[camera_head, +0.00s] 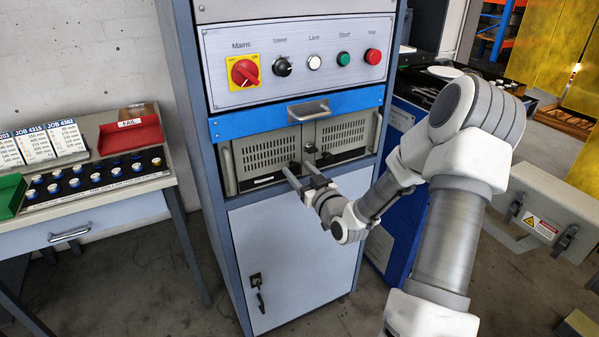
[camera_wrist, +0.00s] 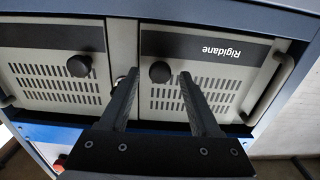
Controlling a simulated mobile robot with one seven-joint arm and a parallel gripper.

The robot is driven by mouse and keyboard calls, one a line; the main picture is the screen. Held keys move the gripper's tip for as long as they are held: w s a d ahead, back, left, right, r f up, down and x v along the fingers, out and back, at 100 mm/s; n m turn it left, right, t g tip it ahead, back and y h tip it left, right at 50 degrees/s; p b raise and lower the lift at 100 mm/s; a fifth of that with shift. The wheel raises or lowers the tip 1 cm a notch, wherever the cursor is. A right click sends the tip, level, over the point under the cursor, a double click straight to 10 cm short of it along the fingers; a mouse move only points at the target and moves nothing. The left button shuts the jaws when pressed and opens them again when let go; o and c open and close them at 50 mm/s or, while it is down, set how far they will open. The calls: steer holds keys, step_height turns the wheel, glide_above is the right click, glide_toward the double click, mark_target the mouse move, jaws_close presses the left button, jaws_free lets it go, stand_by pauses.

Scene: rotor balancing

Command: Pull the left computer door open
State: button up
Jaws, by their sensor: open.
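The left computer door (camera_head: 262,152) is a vented grey panel, closed, in the cabinet's middle bay. In the wrist view, which is turned upside down, this door (camera_wrist: 215,65) is on the right, with inverted "Rigidane" lettering. Its round black knob (camera_wrist: 160,72) shows between my fingertips. My gripper (camera_head: 298,168) is open in front of the doors, near where they meet; its fingers (camera_wrist: 158,78) flank the knob in the picture. I cannot tell whether they reach far enough around it or touch it. The right door (camera_head: 343,132) is also closed, with its own knob (camera_wrist: 79,66).
A blue drawer front with a metal handle (camera_head: 308,110) sits just above the doors. The control panel (camera_head: 300,60) is higher up. A lower cabinet door (camera_head: 290,250) is below. A side bench (camera_head: 110,205) stands left; a grey case (camera_head: 550,210) is at right.

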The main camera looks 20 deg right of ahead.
steer(key=shift+w, duration=0.1)
jaws_close()
stand_by(0.3)
stand_by(1.1)
